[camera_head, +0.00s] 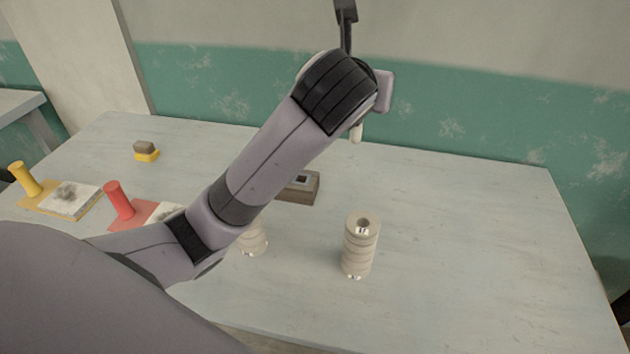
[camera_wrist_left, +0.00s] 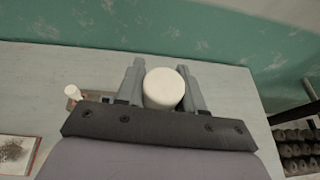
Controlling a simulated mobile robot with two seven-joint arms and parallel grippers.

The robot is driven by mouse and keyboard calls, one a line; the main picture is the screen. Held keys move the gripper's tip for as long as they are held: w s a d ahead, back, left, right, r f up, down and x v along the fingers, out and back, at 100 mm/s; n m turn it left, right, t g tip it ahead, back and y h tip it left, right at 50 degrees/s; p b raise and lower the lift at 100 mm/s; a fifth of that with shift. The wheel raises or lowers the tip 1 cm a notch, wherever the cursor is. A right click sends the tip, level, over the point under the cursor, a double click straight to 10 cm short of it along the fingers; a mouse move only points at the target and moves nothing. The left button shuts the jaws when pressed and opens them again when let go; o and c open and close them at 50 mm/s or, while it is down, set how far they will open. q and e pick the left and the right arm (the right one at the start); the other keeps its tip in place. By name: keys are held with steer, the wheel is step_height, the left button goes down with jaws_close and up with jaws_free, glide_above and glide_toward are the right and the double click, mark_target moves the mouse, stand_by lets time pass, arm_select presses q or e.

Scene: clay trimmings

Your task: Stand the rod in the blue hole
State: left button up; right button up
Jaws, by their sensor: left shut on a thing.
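My left gripper (camera_wrist_left: 162,80) is shut on a cream rod (camera_wrist_left: 163,90), whose round end shows between the two fingers in the left wrist view. In the head view my arm hides the fingers, and a pale rod-like end (camera_head: 356,133) shows just below the wrist. A brown block (camera_head: 303,188) with a dark opening in its top sits on the table, partly behind my arm. I cannot make out a blue hole. My right gripper is not in view.
Ringed cream stacks stand at the table's front middle (camera_head: 360,245) and under my arm (camera_head: 253,240). A red-handled piece (camera_head: 119,200) and a yellow-handled piece (camera_head: 25,179) are at left, a yellow-based block (camera_head: 146,151) behind. The table's right side is clear.

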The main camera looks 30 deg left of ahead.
mark_target(303, 190)
arm_select(q)
steer(key=w+a+f+n+y+b, duration=0.1)
steer(key=w+a+f, duration=0.1)
steer(key=a+f, duration=0.3)
steer(key=w+a+f+n+g+y+b, duration=0.1)
steer(key=w+a+f, duration=0.1)
steer(key=a+f, duration=0.3)
steer(key=w+a+f+n+y+b, duration=0.1)
steer(key=w+a+f+b, duration=0.1)
steer(key=a+f, duration=0.3)
steer(key=shift+w+a+f, duration=0.1)
steer(key=shift+w+f, duration=0.05)
steer(key=shift+f, duration=0.95)
steer(key=shift+w+a+f, duration=0.1)
steer(key=shift+w+f, duration=0.05)
steer(key=shift+f, duration=0.9)
step_height(303, 190, down, 5)
steer(key=shift+f+b, duration=0.2)
steer(key=shift+b, duration=0.35)
steer(key=shift+f, duration=0.1)
steer(key=shift+f, duration=0.1)
steer(key=o, duration=1)
steer(key=shift+f, duration=0.1)
steer(key=shift+o, duration=0.2)
